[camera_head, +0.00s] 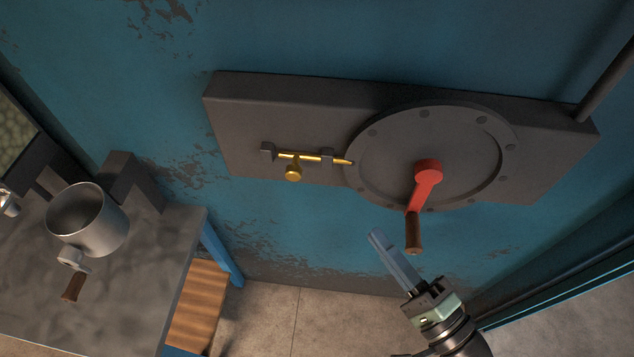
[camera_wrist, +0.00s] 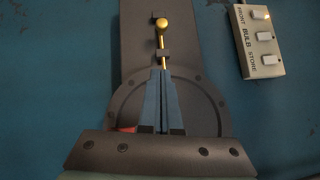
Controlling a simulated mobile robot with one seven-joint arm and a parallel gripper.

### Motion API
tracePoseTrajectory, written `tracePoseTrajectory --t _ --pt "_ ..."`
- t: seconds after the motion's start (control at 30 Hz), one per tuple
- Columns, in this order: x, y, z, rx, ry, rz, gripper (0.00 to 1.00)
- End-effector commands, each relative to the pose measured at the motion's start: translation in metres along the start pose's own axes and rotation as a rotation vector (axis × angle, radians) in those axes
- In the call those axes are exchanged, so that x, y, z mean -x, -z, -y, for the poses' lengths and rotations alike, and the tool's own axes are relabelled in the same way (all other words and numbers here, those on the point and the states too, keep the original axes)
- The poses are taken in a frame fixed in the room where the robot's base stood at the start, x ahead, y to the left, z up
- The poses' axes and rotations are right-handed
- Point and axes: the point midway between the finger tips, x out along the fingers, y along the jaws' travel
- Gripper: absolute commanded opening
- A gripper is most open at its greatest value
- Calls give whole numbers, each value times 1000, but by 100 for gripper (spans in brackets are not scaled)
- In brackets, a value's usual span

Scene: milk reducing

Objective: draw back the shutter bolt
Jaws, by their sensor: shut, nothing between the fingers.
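The brass shutter bolt (camera_head: 312,157) lies across two dark brackets on a dark grey wall plate (camera_head: 240,110). Its round knob (camera_head: 293,173) hangs below the rod at the left. The rod's right tip reaches the rim of the round shutter disc (camera_head: 385,150). My gripper (camera_head: 376,236) is shut and empty, below the disc and apart from the bolt in the head view. In the wrist view my gripper (camera_wrist: 160,72) points towards the bolt, with the knob (camera_wrist: 162,23) beyond its tips. The fingers hide part of the disc (camera_wrist: 205,110).
A red crank (camera_head: 426,180) with a brown handle (camera_head: 414,233) hangs on the disc near my fingers. A switch panel (camera_wrist: 249,55) is on the wall in the wrist view. A metal pot (camera_head: 105,230) stands on a grey table (camera_head: 130,310) at left.

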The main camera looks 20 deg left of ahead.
Motion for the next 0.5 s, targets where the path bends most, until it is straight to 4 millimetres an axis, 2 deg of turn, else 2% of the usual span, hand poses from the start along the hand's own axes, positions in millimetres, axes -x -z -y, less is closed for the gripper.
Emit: tracePoseTrajectory --t 0.17,0.5 --pt "-13 0 2 2 -1 3 0" --pt "-84 -1 4 2 -1 5 0"
